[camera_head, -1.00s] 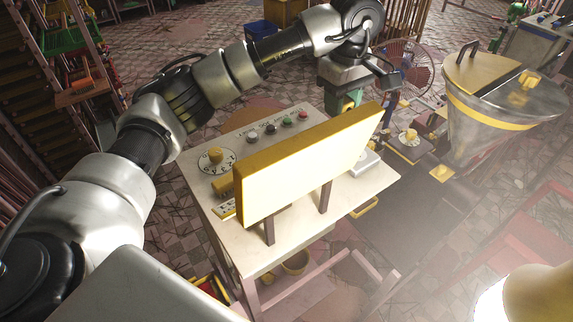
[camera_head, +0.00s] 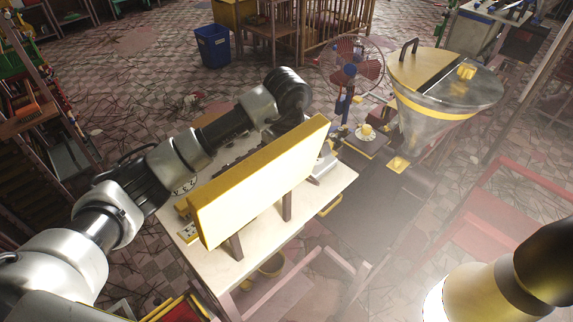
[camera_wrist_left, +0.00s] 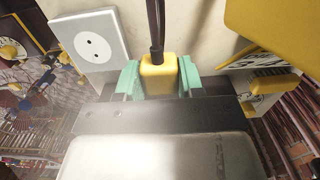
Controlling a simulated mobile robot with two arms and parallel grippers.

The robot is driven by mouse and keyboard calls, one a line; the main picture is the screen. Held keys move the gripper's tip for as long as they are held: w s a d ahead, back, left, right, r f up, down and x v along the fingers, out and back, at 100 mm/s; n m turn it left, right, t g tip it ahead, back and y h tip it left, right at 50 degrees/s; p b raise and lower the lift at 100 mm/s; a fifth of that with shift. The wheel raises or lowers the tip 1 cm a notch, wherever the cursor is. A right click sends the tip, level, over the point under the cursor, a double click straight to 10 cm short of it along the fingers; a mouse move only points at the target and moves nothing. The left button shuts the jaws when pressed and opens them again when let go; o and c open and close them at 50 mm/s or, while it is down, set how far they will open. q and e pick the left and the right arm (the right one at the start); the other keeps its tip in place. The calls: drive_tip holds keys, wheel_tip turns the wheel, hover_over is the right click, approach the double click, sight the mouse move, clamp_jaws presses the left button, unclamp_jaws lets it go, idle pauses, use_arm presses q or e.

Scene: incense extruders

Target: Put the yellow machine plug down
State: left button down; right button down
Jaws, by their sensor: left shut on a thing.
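The yellow machine plug (camera_wrist_left: 158,75), with a dark cord running up from it, sits between the green fingertips of my left gripper (camera_wrist_left: 158,80) in the left wrist view. The fingers are shut on it. A white two-hole socket (camera_wrist_left: 92,46) is just left of the plug, apart from it. The pale table top (camera_head: 245,257) lies behind the plug in the wrist view; I cannot tell whether the plug touches it. In the head view my left gripper and the plug are hidden behind the big yellow board. My right gripper is in neither current view.
The yellow board (camera_head: 255,185) stands on posts over the table and blocks much of its top. A metal hopper (camera_head: 435,112) and a fan (camera_head: 357,65) stand beyond on the right. A blue bin (camera_head: 213,46) is on the tiled floor at the back.

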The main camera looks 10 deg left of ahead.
use_arm(q)
drive_tip(key=shift+f, duration=0.7)
wheel_tip(320, 180, down, 4)
drive_tip(key=shift+r+p, duration=0.1)
drive_tip(key=shift+p, duration=0.8)
drive_tip(key=shift+f+b, duration=0.6)
drive_tip(key=shift+b, duration=0.2)
drive_tip(key=shift+f, duration=0.1)
drive_tip(key=c, duration=0.7)
unclamp_jaws()
